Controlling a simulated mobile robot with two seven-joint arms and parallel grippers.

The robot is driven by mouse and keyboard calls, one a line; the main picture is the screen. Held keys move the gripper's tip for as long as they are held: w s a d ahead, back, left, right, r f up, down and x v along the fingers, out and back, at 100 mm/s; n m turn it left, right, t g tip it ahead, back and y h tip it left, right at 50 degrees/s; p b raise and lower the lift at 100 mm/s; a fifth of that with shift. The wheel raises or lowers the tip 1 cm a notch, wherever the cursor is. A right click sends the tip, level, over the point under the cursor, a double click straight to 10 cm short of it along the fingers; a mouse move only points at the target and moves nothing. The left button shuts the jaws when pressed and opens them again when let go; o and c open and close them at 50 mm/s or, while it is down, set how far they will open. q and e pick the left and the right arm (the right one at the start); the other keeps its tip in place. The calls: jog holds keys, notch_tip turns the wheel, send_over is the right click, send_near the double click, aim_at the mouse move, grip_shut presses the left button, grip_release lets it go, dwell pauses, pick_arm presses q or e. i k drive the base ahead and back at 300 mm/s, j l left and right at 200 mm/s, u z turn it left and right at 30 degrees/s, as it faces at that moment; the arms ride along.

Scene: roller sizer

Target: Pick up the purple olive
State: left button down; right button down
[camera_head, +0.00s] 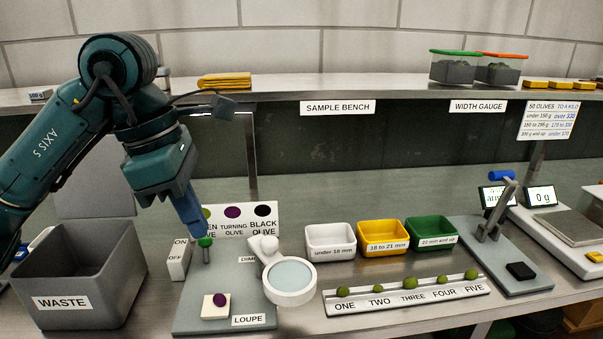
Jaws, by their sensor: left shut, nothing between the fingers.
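The purple olive (219,300) lies on a small cream pad (207,311) on the grey loupe base (240,290), near its front left. My left gripper (196,228) comes down from the upper left with its blue fingers shut and empty. It is behind and above the olive, apart from it, close over a small green-topped piece (205,242). I cannot tell whether the fingertips touch that piece. My right gripper does not show.
The white-rimmed loupe (291,300) stands right of the olive. A grey waste bin (76,317) is at the left. White (330,254), yellow (382,250) and green (432,246) trays stand behind a numbered rack (390,303) of green olives. A scale (570,228) is at the right.

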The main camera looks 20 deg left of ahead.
aim_at(220, 300)
jog(key=k+l, duration=0.1)
jog(key=k, duration=0.9)
